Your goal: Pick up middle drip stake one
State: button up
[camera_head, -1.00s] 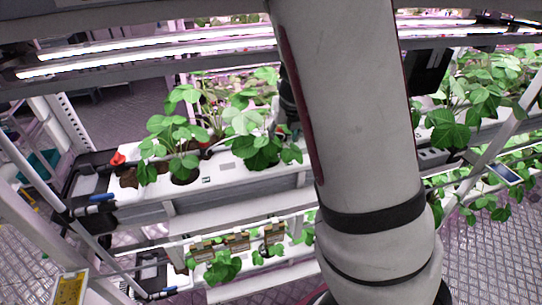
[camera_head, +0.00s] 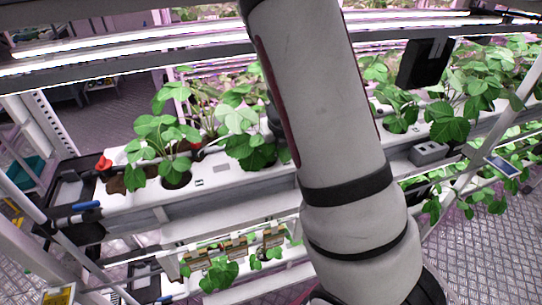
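White planting gutter (camera_head: 225,187) runs across the middle of the view with several strawberry plants (camera_head: 160,138) in round holes. I cannot make out the middle drip stake among the leaves. My large white arm link hides part of the gutter right of its middle. A small dark part, possibly my wrist or gripper, shows at the arm's left edge beside the leaves. Its fingers are hidden, so I cannot tell whether it holds anything.
A red knob (camera_head: 104,163) sits at the gutter's left end, near a blue-handled valve (camera_head: 86,205). A lower shelf holds more plants (camera_head: 219,276). Light bars (camera_head: 130,63) cross above. A grey box (camera_head: 429,152) sits at right; bare metal floor lies at far right.

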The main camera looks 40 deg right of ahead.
aim_at(271, 149)
jog(key=c, duration=0.9)
jog(key=shift+r, duration=0.2)
jog(key=r+p, duration=0.2)
jog(key=p, duration=0.1)
jog(key=shift+s+r, duration=0.2)
jog(key=shift+r, duration=0.2)
jog(key=r+p, duration=0.1)
jog(key=r, duration=0.1)
jog(key=r+p, duration=0.1)
jog(key=r, duration=0.1)
jog(key=shift+s+a+r+p, duration=0.1)
jog(key=shift+s+r+p, duration=0.1)
jog(key=shift+p, duration=0.1)
jog(key=s+a, duration=0.1)
jog(key=s, duration=0.4)
jog(key=s+a, duration=0.2)
jog(key=s, duration=0.4)
jog(key=s+a, duration=0.1)
jog(key=s, duration=0.4)
jog(key=shift+s+a+f, duration=0.3)
jog(key=shift+a, duration=0.05)
